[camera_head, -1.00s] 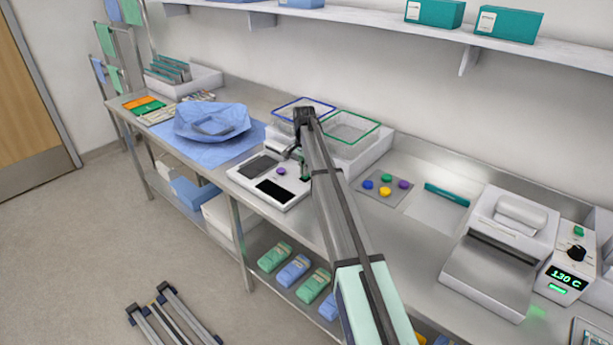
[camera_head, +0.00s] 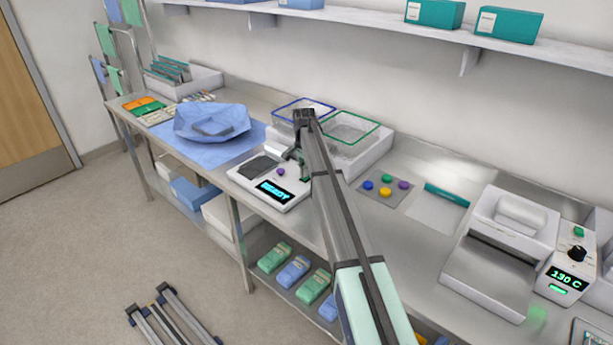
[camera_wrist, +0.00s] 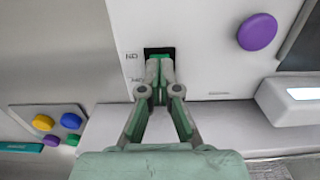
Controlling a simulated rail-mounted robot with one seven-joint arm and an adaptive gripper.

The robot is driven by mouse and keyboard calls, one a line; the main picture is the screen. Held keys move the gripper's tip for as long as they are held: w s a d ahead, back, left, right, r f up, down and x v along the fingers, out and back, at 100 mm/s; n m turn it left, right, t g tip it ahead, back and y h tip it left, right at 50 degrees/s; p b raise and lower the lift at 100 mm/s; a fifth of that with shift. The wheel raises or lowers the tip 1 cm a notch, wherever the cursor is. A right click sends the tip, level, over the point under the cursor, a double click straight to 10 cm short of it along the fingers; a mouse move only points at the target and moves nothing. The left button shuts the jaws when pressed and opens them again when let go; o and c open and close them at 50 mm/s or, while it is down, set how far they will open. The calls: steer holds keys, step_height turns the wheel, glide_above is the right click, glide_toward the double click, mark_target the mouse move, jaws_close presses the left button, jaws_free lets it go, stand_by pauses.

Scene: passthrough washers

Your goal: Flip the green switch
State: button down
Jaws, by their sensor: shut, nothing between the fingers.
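The green switch (camera_wrist: 159,54) sits in a dark slot on a white device in the wrist view. Small markings stand beside the slot. My gripper (camera_wrist: 159,66) is shut and empty, its fingertips at the slot and overlapping the switch's lower part. I cannot tell whether they touch it. In the head view my gripper (camera_head: 303,170) is at the right side of the white device (camera_head: 243,183), and the switch is hidden there. The device's display (camera_head: 273,191) is lit with cyan text. A round purple button (camera_wrist: 257,32) is on the same device.
Behind the device stand a blue-rimmed basket and a green-rimmed basket (camera_head: 366,126) in a white tray. A pad with coloured buttons (camera_head: 384,190) lies to the right. A sealer-like machine (camera_head: 502,240) with a lit readout stands further right. A blue wrapped bundle (camera_head: 212,122) lies left.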

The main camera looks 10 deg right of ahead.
steer(key=shift+r+p, duration=1.35)
steer(key=shift+r, duration=1.95)
